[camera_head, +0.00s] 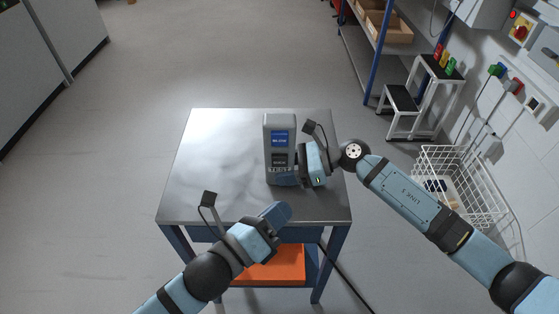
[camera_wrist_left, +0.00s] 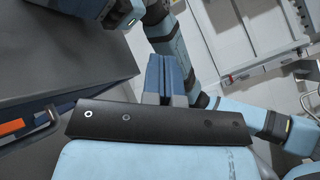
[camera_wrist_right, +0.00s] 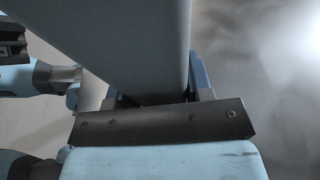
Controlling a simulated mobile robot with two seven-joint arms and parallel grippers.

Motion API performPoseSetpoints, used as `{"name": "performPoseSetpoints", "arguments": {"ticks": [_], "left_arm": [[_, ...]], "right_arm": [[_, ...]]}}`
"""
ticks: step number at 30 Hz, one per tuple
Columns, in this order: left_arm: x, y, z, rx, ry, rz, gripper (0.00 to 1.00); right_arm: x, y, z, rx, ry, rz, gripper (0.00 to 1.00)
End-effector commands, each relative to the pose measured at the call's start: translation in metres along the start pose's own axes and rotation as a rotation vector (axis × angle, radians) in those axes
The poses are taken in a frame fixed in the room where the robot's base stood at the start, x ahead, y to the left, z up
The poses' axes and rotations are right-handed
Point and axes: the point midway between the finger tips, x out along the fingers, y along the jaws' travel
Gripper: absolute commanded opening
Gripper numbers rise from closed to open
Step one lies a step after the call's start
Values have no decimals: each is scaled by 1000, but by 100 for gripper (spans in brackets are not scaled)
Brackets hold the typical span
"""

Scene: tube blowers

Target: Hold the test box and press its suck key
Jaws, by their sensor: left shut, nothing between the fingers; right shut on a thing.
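The test box (camera_head: 279,133) is a grey upright device with a blue screen and keys low on its front. It stands on the metal table, right of the middle. My right gripper (camera_head: 286,179) is shut on the lower part of the box from the right. In the right wrist view the box (camera_wrist_right: 130,40) fills the space between the fingers (camera_wrist_right: 160,90). My left gripper (camera_head: 280,213) is shut and empty, at the table's front edge, below and apart from the box. Its closed fingers show in the left wrist view (camera_wrist_left: 158,75). I cannot make out the suck key.
The metal table (camera_head: 215,150) is bare left of the box. An orange panel (camera_head: 270,267) lies on its lower shelf. A step stool (camera_head: 420,95), a white wire basket (camera_head: 465,185) and a shelf rack (camera_head: 365,45) stand at the right. Open floor lies to the left.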

Motion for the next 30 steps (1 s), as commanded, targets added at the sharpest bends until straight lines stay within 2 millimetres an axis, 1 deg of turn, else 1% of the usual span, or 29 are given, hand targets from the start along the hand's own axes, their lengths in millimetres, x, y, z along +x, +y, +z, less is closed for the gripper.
{"name": "performPoseSetpoints", "arguments": {"ticks": [9, 15, 21, 30], "left_arm": [[32, 23, 24, 2, -2, 0, 0], [46, 34, 34, 2, -1, 0, 0], [53, 39, 38, -1, 0, 1, 0], [53, 39, 39, -1, 0, 1, 0]], "right_arm": [[0, 0, 0, 0, 1, 0, 16], [0, 0, 0, 0, 1, 0, 16], [0, 0, 0, 0, 1, 0, 16], [0, 0, 0, 0, 1, 0, 16]]}}
